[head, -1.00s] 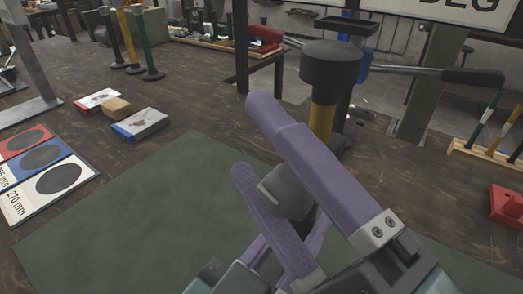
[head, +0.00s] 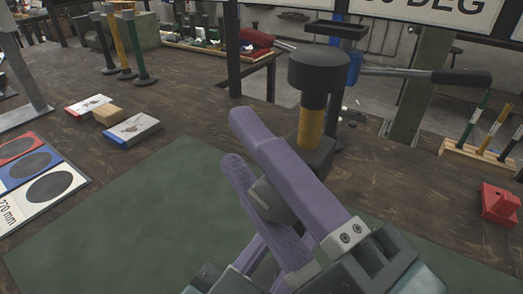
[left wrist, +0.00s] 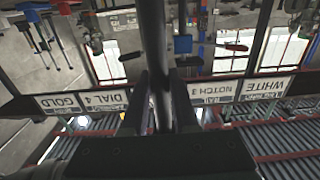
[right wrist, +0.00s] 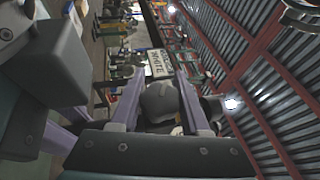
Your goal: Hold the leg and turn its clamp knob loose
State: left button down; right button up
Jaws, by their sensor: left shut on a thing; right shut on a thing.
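My right gripper (right wrist: 160,75), with long purple fingers, is shut on a grey knob (right wrist: 160,102). In the head view the knob (head: 266,200) shows as a small grey faceted piece between the fingers, partly covered by the upper one. My left gripper (left wrist: 162,90) is shut on a dark upright rod, which looks like the leg (left wrist: 153,35), running between its fingers in the left wrist view. In the head view I cannot clearly make out the left gripper or the leg; the right gripper covers much of that area.
A black-capped post with a yellow band (head: 311,127) stands just beyond my right gripper. A green mat (head: 110,235) covers the near bench. Size cards (head: 45,188), small boxes (head: 131,130) and a red block (head: 499,205) lie around it. The mat's left part is clear.

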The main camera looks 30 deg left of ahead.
grip_shut()
jog(key=shift+s+f+n+g+h, duration=0.1)
jog(key=shift+f+n+g+h, duration=0.35)
jog(key=shift+h, duration=0.75)
jog(key=shift+w+f+n+g+h, duration=0.15)
jog(key=shift+n+g+h, duration=0.45)
jog(key=shift+h, duration=0.6)
jog(key=shift+s+f+n+g+h, duration=0.15)
jog(key=shift+f+n+g+h, duration=0.3)
jog(key=shift+h, duration=0.75)
jog(key=shift+d, duration=0.1)
jog(key=o, duration=1.2)
grip_release()
